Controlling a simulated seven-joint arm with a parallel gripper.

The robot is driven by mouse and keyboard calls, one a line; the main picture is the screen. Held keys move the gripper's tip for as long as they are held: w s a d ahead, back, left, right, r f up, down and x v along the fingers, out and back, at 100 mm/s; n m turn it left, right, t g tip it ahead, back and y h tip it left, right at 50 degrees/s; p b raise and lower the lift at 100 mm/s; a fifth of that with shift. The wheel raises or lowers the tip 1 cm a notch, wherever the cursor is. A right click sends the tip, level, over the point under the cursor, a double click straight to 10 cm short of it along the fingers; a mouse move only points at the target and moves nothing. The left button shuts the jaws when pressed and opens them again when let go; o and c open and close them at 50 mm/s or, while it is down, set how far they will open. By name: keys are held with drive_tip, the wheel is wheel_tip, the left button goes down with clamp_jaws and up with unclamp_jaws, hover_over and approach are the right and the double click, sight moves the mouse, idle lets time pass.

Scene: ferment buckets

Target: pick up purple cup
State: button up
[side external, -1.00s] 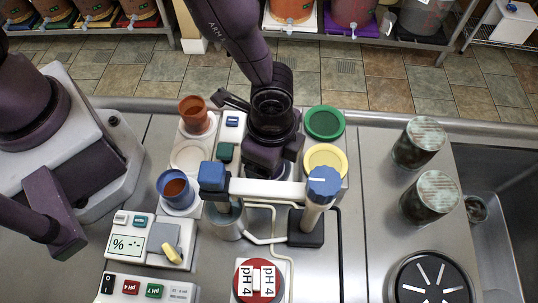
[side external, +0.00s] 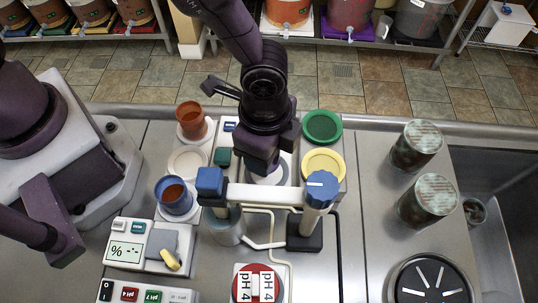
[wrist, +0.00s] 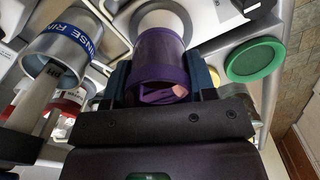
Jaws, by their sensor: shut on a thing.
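The purple cup (wrist: 158,52) is between the two fingers of my gripper (wrist: 160,78) in the wrist view, with its open mouth toward the camera and something pinkish visible inside. The fingers are shut on its sides. A round white pad (wrist: 163,18) shows beyond the cup. In the side view my gripper (side external: 262,160) points down over the middle of the station, behind the white crossbar. The cup is hidden there by my gripper, and a pale round pad (side external: 273,172) shows beneath it.
An orange cup (side external: 192,122) and a blue cup (side external: 175,195) stand at left. Green (side external: 323,126) and yellow (side external: 323,165) round pieces lie at right. The white crossbar (side external: 265,193) with blue ends is close in front. Two jars (side external: 417,145) stand farther right.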

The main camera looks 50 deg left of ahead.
drive_tip(key=s+a+r, duration=0.9)
drive_tip(key=s+a, duration=0.1)
drive_tip(key=w+d+r+m, duration=0.2)
drive_tip(key=w+d+m, duration=0.5)
drive_tip(key=d+m, duration=0.15)
drive_tip(key=shift+m, duration=0.35)
drive_tip(key=w+d+f, duration=0.2)
drive_tip(key=w+f, duration=0.1)
drive_tip(key=w+d+f, duration=0.6)
drive_tip(key=shift+w, duration=0.3)
drive_tip(key=shift+w+d+f, duration=0.15)
drive_tip(key=shift+w+f, duration=0.1)
drive_tip(key=shift+f, duration=1.75)
drive_tip(key=shift+f, duration=0.15)
